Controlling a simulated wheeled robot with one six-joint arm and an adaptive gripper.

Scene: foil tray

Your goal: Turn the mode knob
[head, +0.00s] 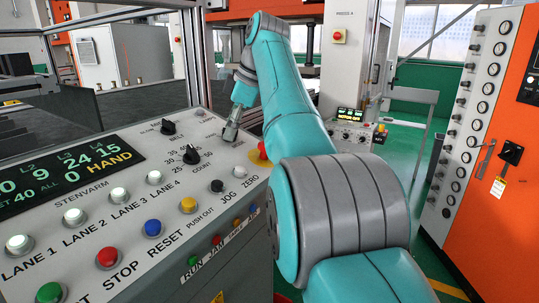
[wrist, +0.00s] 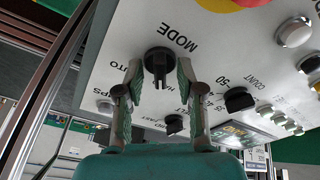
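The mode knob (wrist: 158,60) is black and round with a raised grip bar, on the pale panel below the printed word MODE in the wrist view. Its bar points down the picture, toward a partly covered label that seems to read HAND. My gripper (wrist: 159,76) is open, with one fingertip on each side of the knob and gaps visible between them. In the head view my gripper (head: 231,132) is low over the far right part of the panel and hides the mode knob. The panel display (head: 70,174) reads HAND in orange.
Two other black knobs, a speed knob (head: 168,127) and a count knob (head: 191,155), sit left of my gripper. A red button on yellow (head: 262,151) is close on the right. Several coloured buttons line the panel's front. An orange cabinet (head: 510,160) stands far right.

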